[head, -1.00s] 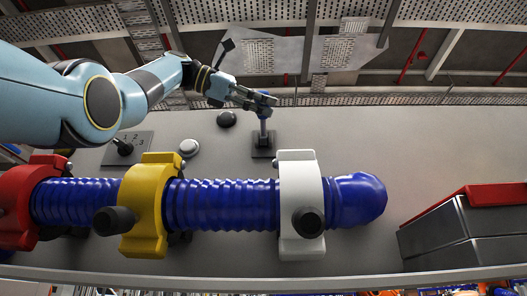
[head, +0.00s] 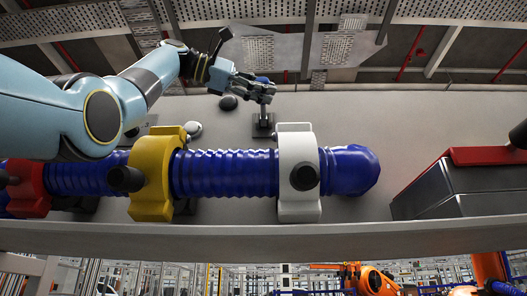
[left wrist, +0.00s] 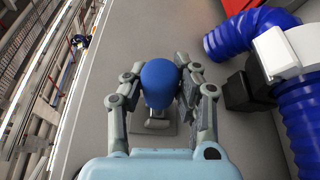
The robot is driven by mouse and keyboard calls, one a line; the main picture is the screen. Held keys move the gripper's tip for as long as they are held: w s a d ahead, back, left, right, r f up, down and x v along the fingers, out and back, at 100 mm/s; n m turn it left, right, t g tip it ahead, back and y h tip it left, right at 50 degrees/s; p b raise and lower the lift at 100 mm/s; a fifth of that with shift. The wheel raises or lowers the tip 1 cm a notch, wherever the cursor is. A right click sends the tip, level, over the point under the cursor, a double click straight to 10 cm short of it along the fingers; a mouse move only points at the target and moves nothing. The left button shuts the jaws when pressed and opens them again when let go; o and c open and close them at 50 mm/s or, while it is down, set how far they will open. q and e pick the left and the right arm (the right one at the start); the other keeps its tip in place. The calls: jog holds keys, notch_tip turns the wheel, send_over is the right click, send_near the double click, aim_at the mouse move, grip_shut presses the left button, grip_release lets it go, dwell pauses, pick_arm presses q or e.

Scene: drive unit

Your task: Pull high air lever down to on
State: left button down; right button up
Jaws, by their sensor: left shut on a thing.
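The air lever (head: 263,117) stands up from a dark square base on the grey panel, above the white clamp in the head view. Its blue round knob (left wrist: 160,80) shows in the middle of the left wrist view, with its base plate (left wrist: 153,128) below it. My left gripper (head: 260,92) is at the lever's top end, its fingers on both sides of the knob and shut on it. The fingers hide part of the knob in the head view.
A blue ribbed hose (head: 230,174) with red, yellow (head: 152,178) and white (head: 298,170) clamps runs below the lever. A round white button (head: 193,129) and a dark button (head: 228,103) sit left of the lever. A red-topped grey box (head: 440,190) stands at right.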

pick_arm(q)
jog(key=shift+f+m, duration=0.15)
jog(key=shift+m, duration=0.15)
jog(key=c, duration=1)
grip_release()
jog(key=shift+o, duration=0.2)
jog(key=v, duration=1.2)
jog(key=shift+s+f, duration=0.1)
jog(key=shift+f, duration=0.1)
